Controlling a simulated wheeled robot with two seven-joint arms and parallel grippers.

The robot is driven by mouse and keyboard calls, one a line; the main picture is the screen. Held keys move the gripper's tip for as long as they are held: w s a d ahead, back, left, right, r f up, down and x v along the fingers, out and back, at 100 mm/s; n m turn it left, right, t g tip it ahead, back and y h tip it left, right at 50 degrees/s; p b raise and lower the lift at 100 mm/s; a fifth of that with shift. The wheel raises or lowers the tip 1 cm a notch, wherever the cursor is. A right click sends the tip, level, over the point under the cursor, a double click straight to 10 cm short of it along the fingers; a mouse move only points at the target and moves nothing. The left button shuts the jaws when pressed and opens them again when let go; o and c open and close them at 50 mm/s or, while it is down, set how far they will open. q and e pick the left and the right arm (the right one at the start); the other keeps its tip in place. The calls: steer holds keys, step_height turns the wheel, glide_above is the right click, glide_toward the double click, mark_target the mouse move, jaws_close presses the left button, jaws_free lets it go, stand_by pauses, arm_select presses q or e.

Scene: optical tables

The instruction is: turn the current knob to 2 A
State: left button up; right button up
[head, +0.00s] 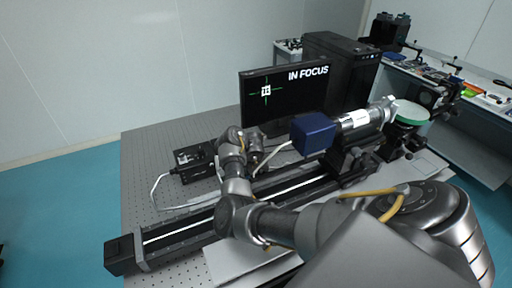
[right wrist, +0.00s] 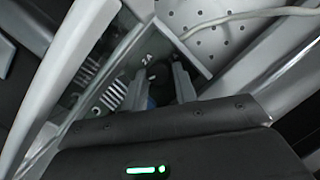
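A black box (head: 193,158) stands on the perforated optical table at the left in the head view, with pale cables by it. My right arm reaches across the rail to just right of this box; the fingers are hard to make out there. In the right wrist view a panel carries a white "2A" mark (right wrist: 147,59). Just below the mark is a dark knob (right wrist: 158,90), partly hidden. My right gripper (right wrist: 161,78) has its two grey fingers on either side of the knob; whether they press on it is unclear. My left gripper is not in view.
A monitor (head: 285,97) reading "IN FOCUS" stands behind my arm, beside a black computer case (head: 340,72). A blue camera (head: 313,134) with a lens tube sits over the long rail (head: 180,229). The table's left part (head: 150,150) is mostly bare.

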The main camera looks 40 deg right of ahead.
steer(key=shift+r, duration=0.15)
steer(key=shift+d+r, duration=0.1)
steer(key=shift+r+p, duration=0.3)
steer(key=shift+r, duration=0.1)
steer(key=p+v, duration=0.2)
steer(key=v, duration=0.2)
steer(key=p+v, duration=0.1)
steer(key=v, duration=0.3)
steer(key=shift+a+r+p, duration=0.3)
steer(key=shift+a+p, duration=0.05)
steer(key=shift+s+a+r, duration=0.15)
steer(key=shift+s+r, duration=0.1)
steer(key=shift+r, duration=0.25)
